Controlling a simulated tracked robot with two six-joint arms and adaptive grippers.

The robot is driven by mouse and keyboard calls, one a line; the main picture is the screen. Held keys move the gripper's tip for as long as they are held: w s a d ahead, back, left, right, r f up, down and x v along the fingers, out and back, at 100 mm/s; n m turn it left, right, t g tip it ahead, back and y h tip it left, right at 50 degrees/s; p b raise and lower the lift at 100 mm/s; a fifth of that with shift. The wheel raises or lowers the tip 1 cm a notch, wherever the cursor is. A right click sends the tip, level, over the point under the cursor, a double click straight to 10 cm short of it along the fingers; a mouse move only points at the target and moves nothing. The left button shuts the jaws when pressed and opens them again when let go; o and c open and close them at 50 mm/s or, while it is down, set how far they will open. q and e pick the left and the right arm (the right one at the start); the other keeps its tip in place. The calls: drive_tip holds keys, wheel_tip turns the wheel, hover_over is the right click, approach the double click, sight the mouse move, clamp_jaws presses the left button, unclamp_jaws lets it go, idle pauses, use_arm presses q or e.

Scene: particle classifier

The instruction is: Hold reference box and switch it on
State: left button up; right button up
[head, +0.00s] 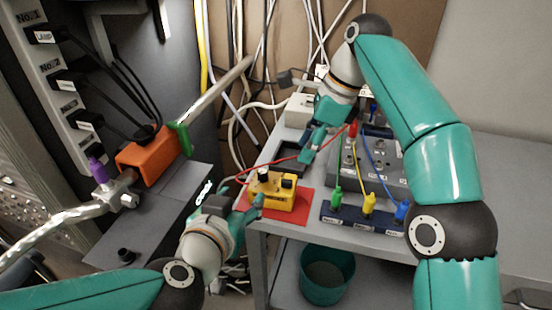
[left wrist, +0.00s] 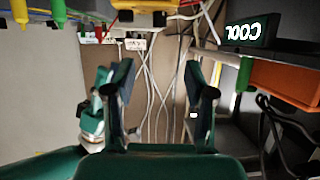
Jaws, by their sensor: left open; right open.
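The yellow reference box (head: 278,192) sits on a red mat (head: 290,215) at the front left corner of the grey table. It has dark parts on top. In the left wrist view the box (left wrist: 148,7) shows at the top edge, partly cut off. My left gripper (head: 242,200) is open just left of the box, and no grip on it shows. Its two fingers (left wrist: 158,80) stand apart with nothing between them. My right gripper (head: 311,146) is open and empty, pointing down behind and above the box. It also shows at the left of the left wrist view.
A grey device (head: 367,165) with coloured wires stands right of the box. Green, yellow and blue plugs sit in a dark strip (head: 362,220) in front. A red wire (head: 295,157) arches behind the box. An orange block (head: 147,158) is at left. A bin (head: 327,275) stands below.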

sight(261, 173)
use_arm(q)
drive_tip(key=x, duration=1.6)
drive_tip(key=shift+a+f, duration=0.1)
drive_tip(key=shift+f, duration=0.1)
clamp_jaws()
drive_tip(key=c, duration=0.8)
unclamp_jaws()
clamp_jaws()
